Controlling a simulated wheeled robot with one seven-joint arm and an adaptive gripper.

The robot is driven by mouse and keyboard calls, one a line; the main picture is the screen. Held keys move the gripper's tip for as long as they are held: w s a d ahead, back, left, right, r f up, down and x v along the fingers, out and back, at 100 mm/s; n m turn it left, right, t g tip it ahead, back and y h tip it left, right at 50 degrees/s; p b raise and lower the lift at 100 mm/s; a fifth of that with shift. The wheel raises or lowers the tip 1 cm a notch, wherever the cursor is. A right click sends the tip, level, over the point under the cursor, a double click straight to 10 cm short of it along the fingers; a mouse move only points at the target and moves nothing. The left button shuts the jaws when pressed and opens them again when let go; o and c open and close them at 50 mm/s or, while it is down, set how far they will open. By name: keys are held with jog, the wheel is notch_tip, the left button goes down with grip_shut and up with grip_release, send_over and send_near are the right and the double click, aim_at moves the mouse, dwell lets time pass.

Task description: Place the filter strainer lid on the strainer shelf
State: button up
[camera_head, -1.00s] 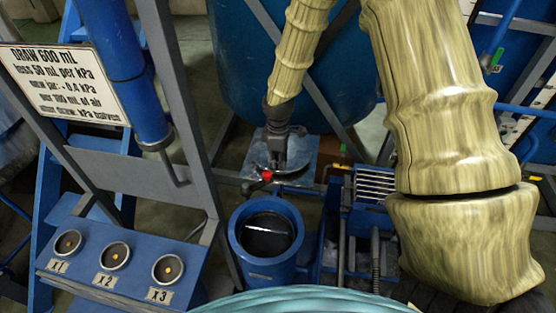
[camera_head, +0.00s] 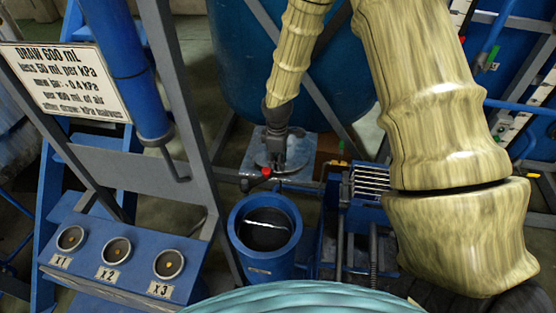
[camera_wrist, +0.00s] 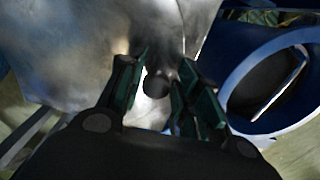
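My gripper (camera_head: 275,150) hangs over a grey metal plate (camera_head: 300,178), which looks like the strainer shelf, behind the blue cylinder. A round grey disc, apparently the filter strainer lid (camera_head: 299,156), lies on or just above the plate under my fingers; contact is unclear. In the wrist view my gripper (camera_wrist: 158,95) has its green-padded fingers apart, with a dark round spot (camera_wrist: 157,86) between them against shiny metal. I cannot tell if that spot is a knob or a hole. The blue cylinder, apparently the strainer housing (camera_head: 265,268), stands open-topped in front; its rim also shows at right (camera_wrist: 231,92).
A red-tipped handle (camera_head: 266,170) sits at the plate's front edge. A large blue tank (camera_head: 300,80) stands behind. A sign (camera_head: 65,80) and a blue box with three round sockets (camera_head: 120,245) are at left. A slatted rack (camera_head: 370,183) is right of the plate.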

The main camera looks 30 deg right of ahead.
notch_tip(320, 180, up, 12)
jog(key=b, duration=0.4)
jog(key=shift+s+b, duration=0.2)
jog(key=shift+b, duration=0.2)
